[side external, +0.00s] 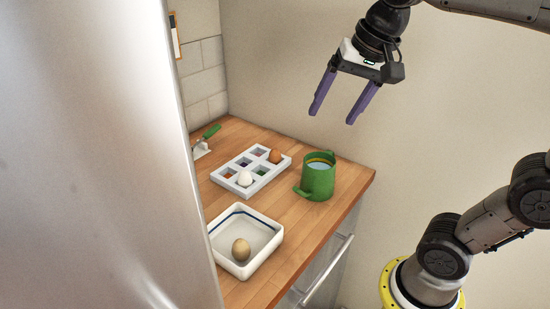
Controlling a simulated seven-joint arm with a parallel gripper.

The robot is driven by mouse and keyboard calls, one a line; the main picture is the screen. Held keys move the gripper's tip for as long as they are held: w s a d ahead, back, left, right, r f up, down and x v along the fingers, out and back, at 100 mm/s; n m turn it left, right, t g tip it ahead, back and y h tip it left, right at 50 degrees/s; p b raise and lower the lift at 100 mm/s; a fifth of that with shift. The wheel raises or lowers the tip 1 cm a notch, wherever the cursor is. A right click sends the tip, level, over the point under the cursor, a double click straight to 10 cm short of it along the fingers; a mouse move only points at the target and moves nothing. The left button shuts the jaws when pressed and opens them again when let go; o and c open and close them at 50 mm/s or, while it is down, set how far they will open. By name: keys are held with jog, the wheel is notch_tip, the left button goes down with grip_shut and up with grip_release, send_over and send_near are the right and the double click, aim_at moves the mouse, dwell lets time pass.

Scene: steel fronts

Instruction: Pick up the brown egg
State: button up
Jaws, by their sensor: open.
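A brown egg (275,156) sits in the back right compartment of a white sectioned tray (262,183) on the wooden counter. A white egg (245,179) sits in a front compartment of the same tray. A tan, lightly speckled egg (240,250) lies in a square white dish (270,245) with a blue line inside, nearer the camera. My gripper (332,117) has two purple fingers, open and empty, pointing down and slightly left. It is high above the counter, up and to the right of the brown egg and apart from everything.
A green mug (318,178) with liquid stands right of the tray, near the counter's right edge. A green-handled tool (207,138) lies at the back left. A large steel front (100,160) blocks the left side. Bare wood (290,222) shows between dish and mug.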

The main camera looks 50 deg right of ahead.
jog(key=w+d+r+m+g, duration=0.1)
jog(key=w+d+m, duration=0.25)
jog(key=w, duration=0.65)
jog(key=m+g, duration=0.3)
jog(key=m, duration=0.1)
send_over(277, 151)
notch_tip(277, 151, down, 20)
jog(key=shift+d+r, duration=0.1)
jog(key=shift+r, duration=0.1)
jog(key=shift+w+f, duration=0.2)
jog(key=shift+f, duration=1.25)
jog(key=shift+w+f, duration=0.2)
jog(key=shift+f, duration=1.2)
jog(key=c, duration=0.9)
